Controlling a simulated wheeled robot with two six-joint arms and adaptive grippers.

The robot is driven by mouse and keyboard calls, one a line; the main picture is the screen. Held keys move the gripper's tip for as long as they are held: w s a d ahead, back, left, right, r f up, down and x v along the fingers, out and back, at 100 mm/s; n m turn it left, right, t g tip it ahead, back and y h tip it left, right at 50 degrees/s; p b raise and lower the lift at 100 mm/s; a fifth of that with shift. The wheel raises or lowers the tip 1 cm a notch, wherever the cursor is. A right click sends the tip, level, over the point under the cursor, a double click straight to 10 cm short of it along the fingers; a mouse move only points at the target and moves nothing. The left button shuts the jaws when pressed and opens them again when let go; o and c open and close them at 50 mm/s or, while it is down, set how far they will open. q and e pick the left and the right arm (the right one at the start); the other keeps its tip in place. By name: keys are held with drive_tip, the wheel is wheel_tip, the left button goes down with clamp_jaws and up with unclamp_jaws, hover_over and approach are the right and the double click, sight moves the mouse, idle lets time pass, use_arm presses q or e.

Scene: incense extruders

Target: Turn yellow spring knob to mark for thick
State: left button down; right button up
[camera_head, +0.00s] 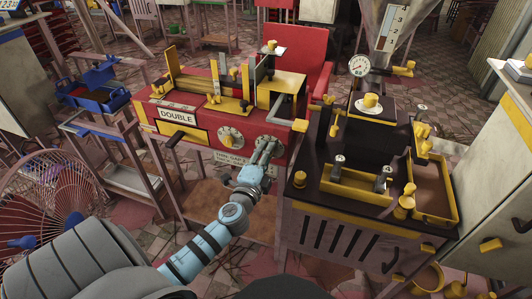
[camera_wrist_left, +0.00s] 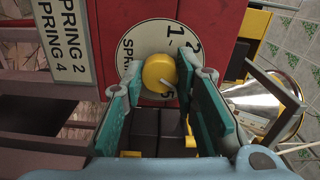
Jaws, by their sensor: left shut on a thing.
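The yellow spring knob (camera_wrist_left: 158,72) is round, with a small white line on its face slanting to the lower right. It sits on a white dial (camera_wrist_left: 132,57) marked SPRING, with 1 and 2 readable in the left wrist view. Other marks are partly hidden by the fingers. My left gripper (camera_wrist_left: 160,85) is shut on the knob, one finger on each side. In the head view my left gripper (camera_head: 266,150) reaches the right dial (camera_head: 270,142) on the red machine's front and largely hides the knob. My right gripper is not in view.
A sign (camera_wrist_left: 64,38) beside the dial reads SPRING 2 and SPRING 4; its other words are cut off. A dark-topped machine (camera_head: 316,181) stands close to the right. A metal funnel (camera_wrist_left: 250,100) is nearby.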

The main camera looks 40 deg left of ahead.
use_arm(q)
drive_tip(key=shift+m, duration=0.5)
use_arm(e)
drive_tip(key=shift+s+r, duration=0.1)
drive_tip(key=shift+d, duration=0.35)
use_arm(q)
drive_tip(key=c, duration=1.3)
unclamp_jaws()
drive_tip(key=v, duration=1.2)
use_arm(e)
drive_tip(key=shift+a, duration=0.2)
